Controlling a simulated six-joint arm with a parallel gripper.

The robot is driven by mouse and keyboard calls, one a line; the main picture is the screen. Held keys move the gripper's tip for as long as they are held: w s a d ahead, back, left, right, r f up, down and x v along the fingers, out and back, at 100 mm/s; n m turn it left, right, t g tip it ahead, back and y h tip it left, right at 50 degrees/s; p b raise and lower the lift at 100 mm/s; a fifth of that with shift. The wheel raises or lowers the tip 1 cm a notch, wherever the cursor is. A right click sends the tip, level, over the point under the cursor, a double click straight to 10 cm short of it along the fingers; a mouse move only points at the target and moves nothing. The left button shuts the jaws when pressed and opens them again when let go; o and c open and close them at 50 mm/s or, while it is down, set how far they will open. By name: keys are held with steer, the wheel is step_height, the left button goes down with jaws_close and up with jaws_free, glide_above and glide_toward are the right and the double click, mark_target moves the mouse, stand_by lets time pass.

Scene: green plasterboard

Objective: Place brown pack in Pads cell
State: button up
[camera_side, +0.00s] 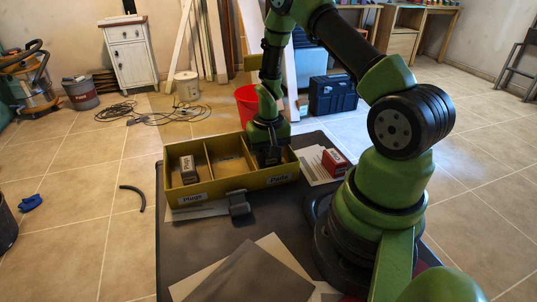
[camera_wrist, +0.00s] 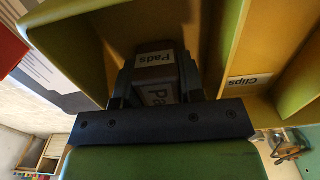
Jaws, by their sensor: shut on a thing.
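My gripper (camera_side: 268,157) reaches down into the right-hand cell of the yellow tray (camera_side: 235,188), the cell above the front label "Pads" (camera_side: 277,180). In the wrist view my gripper (camera_wrist: 155,80) is shut on a dark brown pack (camera_wrist: 155,74) with white labels reading "Pads". The pack is between the fingers, inside the walls of this cell. I cannot tell whether it touches the cell floor. In the side view the pack is mostly hidden by the gripper.
A pack (camera_side: 188,169) stands in the left cell, marked "Plugs". The middle cell (camera_side: 228,160) looks empty; its "Clips" label (camera_wrist: 249,80) shows in the wrist view. A red box (camera_side: 334,162) sits right of the tray. A grey object (camera_side: 239,204) lies before it.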

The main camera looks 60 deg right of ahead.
steer(key=shift+f, duration=0.1)
steer(key=o, duration=0.9)
step_height(320, 180, up, 12)
steer(key=shift+f, duration=0.1)
steer(key=a+r+n+t, duration=0.1)
steer(key=a+r+t, duration=0.1)
steer(key=a+r, duration=0.45)
steer(key=s+a+r+n+t, duration=0.1)
steer(key=s+a+r, duration=0.2)
steer(key=s+r, duration=0.1)
steer(key=s+a+r+n+t+y, duration=0.1)
steer(key=s+a+r+t, duration=0.1)
steer(key=s+a+r, duration=0.2)
steer(key=s+a+r+n+t+y, duration=0.1)
steer(key=s+a+r+n+t, duration=0.1)
steer(key=s+a+r, duration=0.1)
steer(key=shift+s+a+r, duration=0.4)
steer(key=shift+a+r, duration=0.2)
steer(key=shift+a, duration=0.15)
